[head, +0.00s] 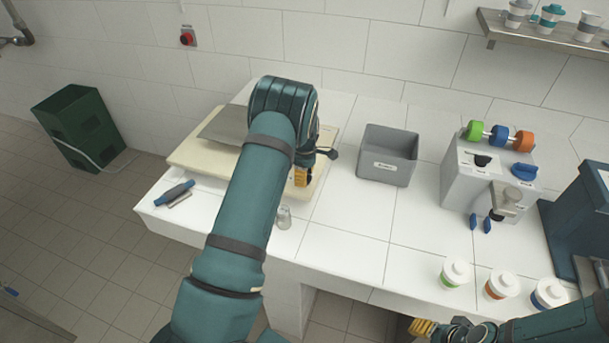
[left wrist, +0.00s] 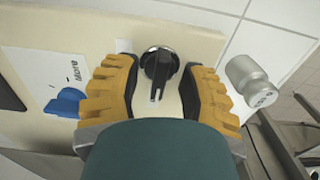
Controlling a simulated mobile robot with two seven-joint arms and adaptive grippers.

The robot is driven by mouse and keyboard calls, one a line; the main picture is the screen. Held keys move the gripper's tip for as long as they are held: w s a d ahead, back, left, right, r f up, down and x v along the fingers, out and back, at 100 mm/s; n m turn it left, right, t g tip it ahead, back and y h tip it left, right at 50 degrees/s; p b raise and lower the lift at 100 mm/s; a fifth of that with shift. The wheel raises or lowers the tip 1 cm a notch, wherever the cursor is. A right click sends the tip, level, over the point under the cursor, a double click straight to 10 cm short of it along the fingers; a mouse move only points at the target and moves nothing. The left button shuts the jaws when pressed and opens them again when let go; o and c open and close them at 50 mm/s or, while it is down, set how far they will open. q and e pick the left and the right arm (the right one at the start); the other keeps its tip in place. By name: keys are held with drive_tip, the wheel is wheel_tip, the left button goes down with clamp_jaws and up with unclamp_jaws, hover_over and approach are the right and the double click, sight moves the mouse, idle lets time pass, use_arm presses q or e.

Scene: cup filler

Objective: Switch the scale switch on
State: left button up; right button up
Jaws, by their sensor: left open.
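The scale (head: 190,155) is the flat cream device with a grey plate on the white counter, partly hidden behind my left arm. In the left wrist view its cream face (left wrist: 110,32) carries a black rotary switch (left wrist: 158,63) with a pale pointer line toward the bottom of the picture. My left gripper (left wrist: 162,90) is open, its yellow fingers on either side of the switch with gaps visible. In the head view only part of the left gripper (head: 302,176) shows, at the scale's right side; the switch is hidden there. My right gripper (head: 422,327) shows partly at the bottom edge.
A metal weight (left wrist: 250,80) stands close beside the right finger; it also shows in the head view (head: 283,217). A blue knob (left wrist: 66,102) marked "More" is at left. A grey bin (head: 388,170), a dispenser (head: 465,185) and lidded cups (head: 456,272) stand right.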

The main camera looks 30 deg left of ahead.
use_arm(q)
clamp_jaws()
idle(0.3)
drive_tip(key=m+b, duration=0.1)
drive_tip(key=m, duration=0.2)
drive_tip(key=shift+f+b, duration=0.1)
drive_tip(key=shift+b, duration=0.3)
drive_tip(key=m+b, duration=0.2)
drive_tip(key=m, duration=0.3)
drive_tip(key=m+b, duration=0.1)
drive_tip(key=m, duration=0.4)
drive_tip(key=m+b, duration=0.1)
drive_tip(key=m, duration=0.3)
drive_tip(key=shift+m, duration=0.3)
